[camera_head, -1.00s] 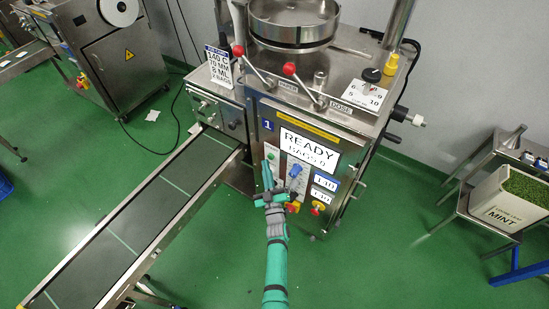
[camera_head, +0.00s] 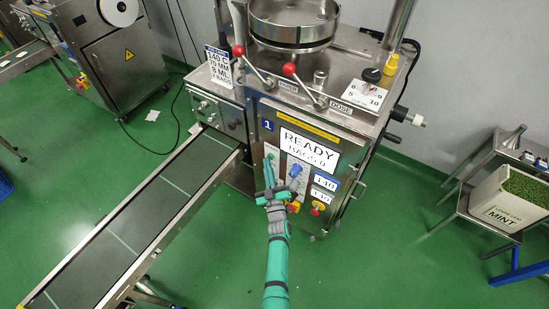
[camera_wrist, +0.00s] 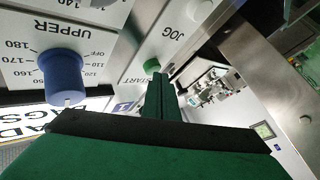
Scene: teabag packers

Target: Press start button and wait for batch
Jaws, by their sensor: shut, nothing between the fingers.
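The packing machine (camera_head: 255,115) stands in the middle of the head view, with a display (camera_head: 309,149) reading READY and BAGS 0. My gripper (camera_head: 268,172) is shut and empty, in front of the machine's control panel. In the wrist view the green start button (camera_wrist: 152,66), labelled START, shows just beyond the tips of my gripper (camera_wrist: 160,78). I cannot tell whether the fingertips touch it. In the head view the button's place is close to my fingertips.
A blue UPPER knob (camera_wrist: 62,77) sits beside the button, and a red-and-yellow stop button (camera_head: 317,209) is lower right. A conveyor (camera_head: 140,215) runs out to the left. A MINT bin (camera_head: 505,213) stands on a rack at right.

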